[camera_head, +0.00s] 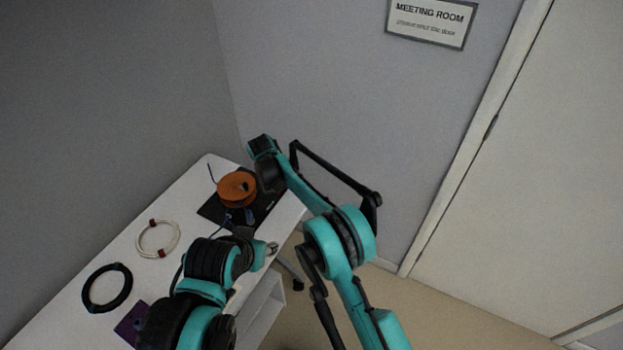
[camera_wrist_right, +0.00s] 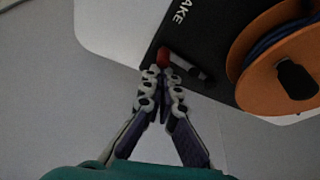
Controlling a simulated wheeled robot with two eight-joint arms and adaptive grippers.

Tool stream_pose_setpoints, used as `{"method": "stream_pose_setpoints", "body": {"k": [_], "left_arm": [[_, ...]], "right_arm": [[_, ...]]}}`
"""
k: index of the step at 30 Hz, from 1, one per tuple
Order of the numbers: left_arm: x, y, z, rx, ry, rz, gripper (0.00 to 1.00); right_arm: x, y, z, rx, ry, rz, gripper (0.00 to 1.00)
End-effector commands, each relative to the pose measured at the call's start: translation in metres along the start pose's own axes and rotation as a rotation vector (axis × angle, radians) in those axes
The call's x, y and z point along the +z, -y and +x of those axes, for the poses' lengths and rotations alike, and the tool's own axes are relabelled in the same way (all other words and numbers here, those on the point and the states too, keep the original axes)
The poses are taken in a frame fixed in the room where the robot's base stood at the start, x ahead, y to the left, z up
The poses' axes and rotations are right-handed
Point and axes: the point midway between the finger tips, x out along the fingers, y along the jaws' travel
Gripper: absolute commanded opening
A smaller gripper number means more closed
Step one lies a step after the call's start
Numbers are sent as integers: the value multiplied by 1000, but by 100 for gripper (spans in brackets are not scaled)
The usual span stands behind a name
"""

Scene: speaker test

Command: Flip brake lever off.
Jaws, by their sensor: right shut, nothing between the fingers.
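My right gripper (camera_wrist_right: 164,74) is shut and empty. Its fingertips are right at the red knob in the right wrist view; I cannot tell whether they touch it. In the head view the lever is hidden near my right arm's end, beside the orange spool (camera_head: 237,188). My left gripper (camera_head: 271,249) is small at the table's right edge; its finger opening is unclear.
The white table (camera_head: 190,195) also holds a white cable coil (camera_head: 141,243) with red ties, a black coil (camera_head: 90,303) and a purple item (camera_head: 124,327). The orange spool stands close to the lever. Walls lie behind and left of the table.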

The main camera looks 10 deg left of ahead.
Motion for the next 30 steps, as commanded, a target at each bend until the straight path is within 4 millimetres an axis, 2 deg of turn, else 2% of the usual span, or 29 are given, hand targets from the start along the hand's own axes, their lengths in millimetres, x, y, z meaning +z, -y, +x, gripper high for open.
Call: {"method": "stream_pose_setpoints", "body": {"k": [1, 9, 21, 30], "left_arm": [[-1, 0, -1, 0, 0, 0, 40], [0, 0, 0, 0, 0, 0, 40], [-1, 0, -2, 0, 0, 0, 40], [-1, 0, -2, 0, 0, 0, 40]], "right_arm": [[3, 6, -2, -4, 0, -11, 0], [2, 4, 0, -4, 1, -11, 0], [-10, 12, 4, -5, 1, -12, 0], [-10, 12, 4, -5, 1, -12, 0]]}}
